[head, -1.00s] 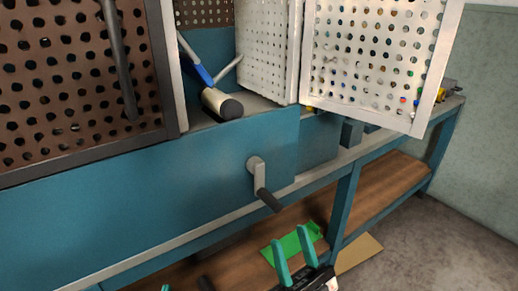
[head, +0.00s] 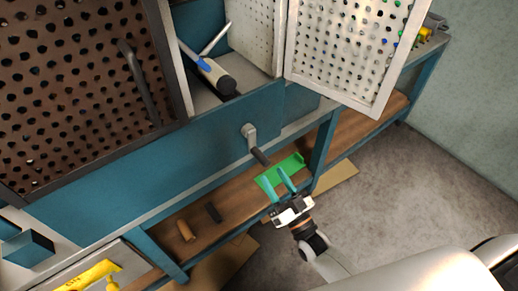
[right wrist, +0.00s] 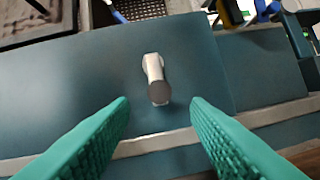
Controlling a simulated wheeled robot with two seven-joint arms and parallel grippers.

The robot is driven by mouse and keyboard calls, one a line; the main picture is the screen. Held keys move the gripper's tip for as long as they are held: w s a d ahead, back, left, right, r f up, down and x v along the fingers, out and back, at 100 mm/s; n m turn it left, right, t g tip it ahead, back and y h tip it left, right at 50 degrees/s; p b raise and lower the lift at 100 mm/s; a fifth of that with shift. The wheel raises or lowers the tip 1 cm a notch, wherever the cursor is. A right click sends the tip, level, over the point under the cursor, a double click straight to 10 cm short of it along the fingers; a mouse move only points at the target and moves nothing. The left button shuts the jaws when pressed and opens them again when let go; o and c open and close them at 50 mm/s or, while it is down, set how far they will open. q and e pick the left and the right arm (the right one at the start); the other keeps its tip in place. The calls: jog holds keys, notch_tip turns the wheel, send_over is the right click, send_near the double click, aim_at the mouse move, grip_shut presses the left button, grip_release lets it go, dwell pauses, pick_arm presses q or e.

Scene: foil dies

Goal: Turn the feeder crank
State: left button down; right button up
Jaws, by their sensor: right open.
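The feeder crank (head: 249,133) sticks out from the blue front panel of the bench, with a light grey arm and a dark round handle (head: 261,157). In the right wrist view the crank (right wrist: 152,66) is straight ahead, its handle end (right wrist: 159,93) hanging below the pivot. My right gripper (head: 274,177) is open and empty, its teal fingers pointing at the handle from the front. In the right wrist view the fingers lie to either side of the handle in the picture, apart from it. My left gripper is not in view.
An open perforated white door (head: 350,50) hangs right of the crank, and a brown perforated door (head: 80,90) is at left. A blue-and-white tool with a dark end (head: 215,76) lies in the opening above. A green piece (head: 267,182) rests on the wooden lower shelf (head: 225,200).

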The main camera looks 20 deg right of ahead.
aim_at(258, 151)
jog(key=x, duration=0.9)
jog(key=shift+s, duration=0.1)
jog(key=shift+r, duration=0.1)
grip_shut()
